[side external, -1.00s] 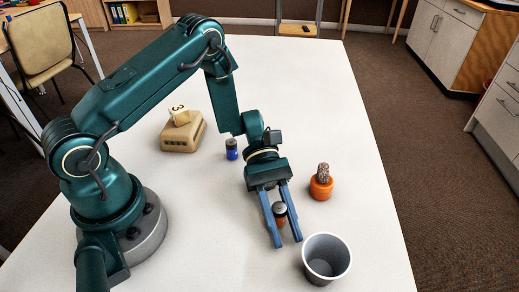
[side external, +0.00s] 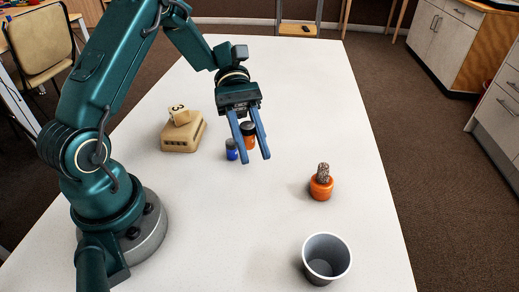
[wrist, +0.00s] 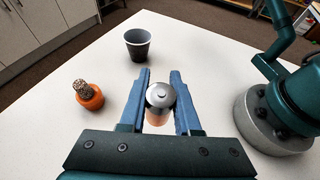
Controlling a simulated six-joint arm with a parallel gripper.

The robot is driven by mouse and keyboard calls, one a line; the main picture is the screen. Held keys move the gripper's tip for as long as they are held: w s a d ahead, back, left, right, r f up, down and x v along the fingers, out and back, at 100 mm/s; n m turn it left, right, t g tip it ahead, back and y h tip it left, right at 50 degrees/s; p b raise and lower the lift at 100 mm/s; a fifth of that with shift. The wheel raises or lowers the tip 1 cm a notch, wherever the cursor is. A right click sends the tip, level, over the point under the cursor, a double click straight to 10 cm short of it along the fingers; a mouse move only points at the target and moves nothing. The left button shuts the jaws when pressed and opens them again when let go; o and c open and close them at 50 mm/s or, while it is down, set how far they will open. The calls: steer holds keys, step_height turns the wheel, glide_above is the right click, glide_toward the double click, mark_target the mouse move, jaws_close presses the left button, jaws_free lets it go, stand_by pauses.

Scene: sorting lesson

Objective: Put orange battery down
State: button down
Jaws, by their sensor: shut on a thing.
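The orange battery (side external: 249,141), orange with a dark upper band and silver top, is upright between the two blue fingers of my gripper (side external: 252,142). My gripper is shut on it. In the wrist view the silver top of the battery (wrist: 160,96) shows between the fingers (wrist: 160,98). In the side view a blue battery (side external: 232,150) with a dark top stands on the table just left of the gripper. I cannot tell whether the orange battery's base touches the table.
A grey cup (side external: 326,262) stands at the table's near right, also in the wrist view (wrist: 138,46). A small cactus in an orange pot (side external: 321,187) stands right of the gripper. The table's middle (side external: 225,215) is clear.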

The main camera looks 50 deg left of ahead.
steer(key=shift+w+a+r, duration=0.1)
steer(key=shift+w+a, duration=0.2)
steer(key=shift+w, duration=0.05)
steer(key=w+a+n+t, duration=0.4)
steer(key=a+n+t, duration=0.1)
steer(key=a, duration=0.2)
steer(key=w+a+n+t, duration=0.4)
steer(key=a+t, duration=0.2)
steer(key=a, duration=0.1)
glide_above(287, 153)
steer(key=shift+y, duration=0.4)
step_height(287, 153, down, 6)
steer(key=shift+f, duration=2.25)
steer(key=shift+f, duration=0.1)
steer(key=c, duration=0.6)
jaws_free()
